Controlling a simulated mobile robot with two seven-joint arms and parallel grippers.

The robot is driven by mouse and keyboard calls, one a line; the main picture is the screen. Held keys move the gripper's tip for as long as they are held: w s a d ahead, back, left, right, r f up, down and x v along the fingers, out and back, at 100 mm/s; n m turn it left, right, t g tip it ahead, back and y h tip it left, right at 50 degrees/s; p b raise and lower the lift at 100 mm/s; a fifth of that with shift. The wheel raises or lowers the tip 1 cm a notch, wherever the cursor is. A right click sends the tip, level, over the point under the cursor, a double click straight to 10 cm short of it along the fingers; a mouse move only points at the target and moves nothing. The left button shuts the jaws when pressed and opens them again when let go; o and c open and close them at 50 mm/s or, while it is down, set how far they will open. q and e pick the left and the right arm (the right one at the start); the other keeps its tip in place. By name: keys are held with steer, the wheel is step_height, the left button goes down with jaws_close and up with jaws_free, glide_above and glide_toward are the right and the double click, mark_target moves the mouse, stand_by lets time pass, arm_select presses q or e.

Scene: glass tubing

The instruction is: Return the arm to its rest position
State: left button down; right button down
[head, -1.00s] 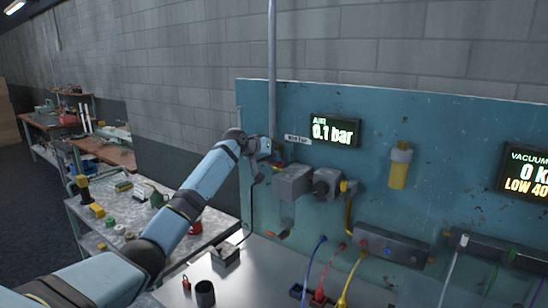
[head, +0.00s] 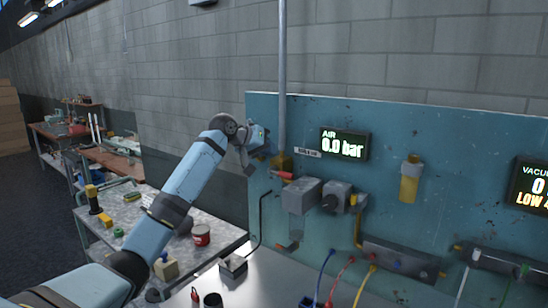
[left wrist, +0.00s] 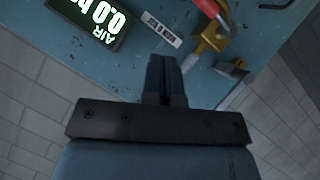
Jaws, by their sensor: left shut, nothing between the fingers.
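My left gripper (head: 262,150) is in front of the upper left part of the blue panel (head: 385,115), up and left of a brass valve (head: 283,161) with a red handle (head: 286,176). In the left wrist view its two dark fingers (left wrist: 165,78) are together, with nothing between them. The brass valve (left wrist: 208,42) and red handle (left wrist: 212,10) show there at the top right, apart from the fingertips. The air display (head: 345,144) reads 0.0 bar. My right gripper is not in view.
A vertical pipe (head: 282,50) runs up the wall close to my gripper. Grey boxes (head: 302,196) and a yellow filter (head: 410,180) are on the panel. Below, the bench holds a red can (head: 201,235) and coloured hoses (head: 366,285). Space above the left bench is open.

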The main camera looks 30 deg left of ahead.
arm_select(q)
steer(key=shift+s+a+r, duration=0.1)
steer(key=shift+s, duration=0.1)
steer(key=shift+w, duration=0.1)
